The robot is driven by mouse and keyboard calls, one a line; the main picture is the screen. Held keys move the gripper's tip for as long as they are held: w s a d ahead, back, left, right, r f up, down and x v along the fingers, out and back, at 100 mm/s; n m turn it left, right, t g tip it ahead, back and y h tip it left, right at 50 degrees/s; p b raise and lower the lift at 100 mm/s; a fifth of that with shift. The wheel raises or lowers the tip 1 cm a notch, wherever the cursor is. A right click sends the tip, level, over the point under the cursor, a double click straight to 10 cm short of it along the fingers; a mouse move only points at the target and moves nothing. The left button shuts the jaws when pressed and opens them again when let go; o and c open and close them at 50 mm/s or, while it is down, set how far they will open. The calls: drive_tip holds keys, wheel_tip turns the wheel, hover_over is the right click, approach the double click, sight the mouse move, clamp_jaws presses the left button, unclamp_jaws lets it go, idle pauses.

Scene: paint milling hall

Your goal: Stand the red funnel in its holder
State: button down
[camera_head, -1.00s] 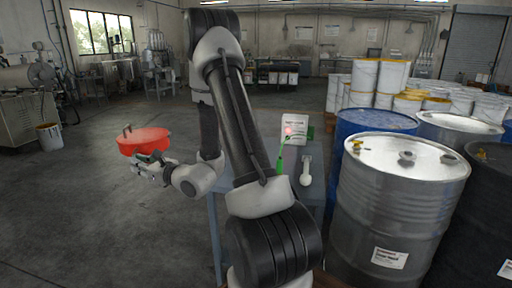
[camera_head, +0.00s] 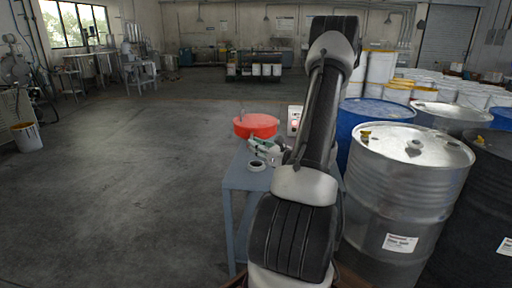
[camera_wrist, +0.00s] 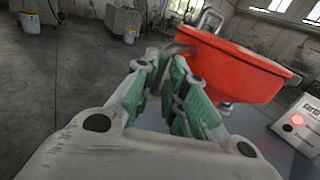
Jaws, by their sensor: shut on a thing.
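The red funnel (camera_head: 255,126) is a wide red bowl, held in the air over the far left part of the blue-grey table (camera_head: 240,181). It fills the upper right of the wrist view (camera_wrist: 236,70). My gripper (camera_head: 270,150) is beside the funnel's near side. In the wrist view its green-padded fingers (camera_wrist: 178,88) are closed at the funnel's left end, by a grey handle-like part. The exact grip point is hard to see. I cannot make out the holder; my arm hides much of the table.
A white box with a red light (camera_head: 294,121) stands right of the funnel, also in the wrist view (camera_wrist: 300,124). A silver drum (camera_head: 408,190) and a blue drum (camera_head: 372,112) crowd the right. The left floor is clear.

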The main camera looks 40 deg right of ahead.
drive_tip(key=shift+s+f, duration=0.1)
drive_tip(key=shift+f, duration=2.5)
drive_tip(key=shift+s+d, duration=0.15)
drive_tip(key=shift+s, duration=0.05)
drive_tip(key=shift+f, duration=0.2)
drive_tip(key=shift+f, duration=1.6)
drive_tip(key=c, duration=1.4)
unclamp_jaws()
drive_tip(key=shift+o, duration=0.2)
